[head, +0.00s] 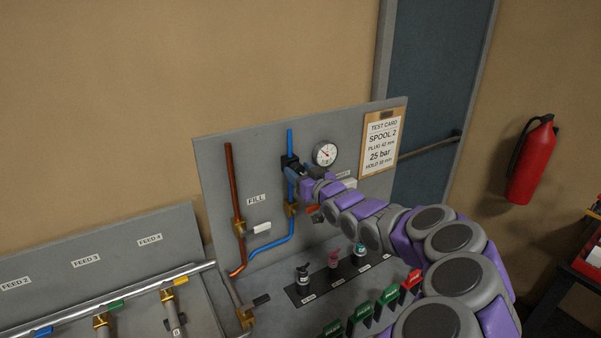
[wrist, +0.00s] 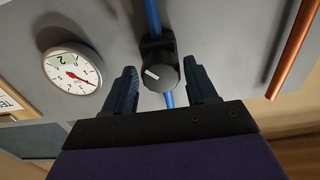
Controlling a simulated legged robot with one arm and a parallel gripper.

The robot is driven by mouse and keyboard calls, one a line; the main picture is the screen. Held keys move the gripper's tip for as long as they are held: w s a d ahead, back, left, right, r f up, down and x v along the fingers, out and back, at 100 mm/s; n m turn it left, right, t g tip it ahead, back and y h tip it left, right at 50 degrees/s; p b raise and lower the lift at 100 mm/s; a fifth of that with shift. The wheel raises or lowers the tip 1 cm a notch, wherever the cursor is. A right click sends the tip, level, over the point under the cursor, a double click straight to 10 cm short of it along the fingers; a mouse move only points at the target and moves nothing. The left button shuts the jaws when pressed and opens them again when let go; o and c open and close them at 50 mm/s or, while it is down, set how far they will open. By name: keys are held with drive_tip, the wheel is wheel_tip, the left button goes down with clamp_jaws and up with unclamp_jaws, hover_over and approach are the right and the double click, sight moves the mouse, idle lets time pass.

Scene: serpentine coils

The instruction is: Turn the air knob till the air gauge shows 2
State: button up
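The air knob (wrist: 158,73) is a dark round knob with a white pointer mark, set on the blue pipe. In the wrist view it sits between the two fingers of my gripper (wrist: 163,88), which is open. A gap shows on each side of the knob. The air gauge (wrist: 71,71) is a white dial with a red needle, beside the knob; the wrist view shows it turned over, with a green part near its 2. The needle points away from the 2. In the head view the gauge (head: 325,153) is right of the knob, and my gripper (head: 291,170) partly hides the knob.
A blue pipe (head: 289,142) and a copper pipe (head: 232,185) run down the grey panel. A test card (head: 379,142) hangs at right. A fire extinguisher (head: 532,160) hangs on the far wall.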

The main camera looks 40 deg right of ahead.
drive_tip(key=c, duration=0.8)
drive_tip(key=shift+r+p, duration=0.15)
drive_tip(key=shift+p, duration=0.45)
drive_tip(key=shift+r+m+p, duration=0.1)
drive_tip(key=shift+m+p, duration=0.4)
drive_tip(key=shift+p, duration=0.1)
drive_tip(key=m+p, duration=0.2)
drive_tip(key=p, duration=0.2)
drive_tip(key=shift+f+m+p, duration=0.2)
drive_tip(key=shift+m+p, duration=0.7)
drive_tip(key=shift+p, duration=0.1)
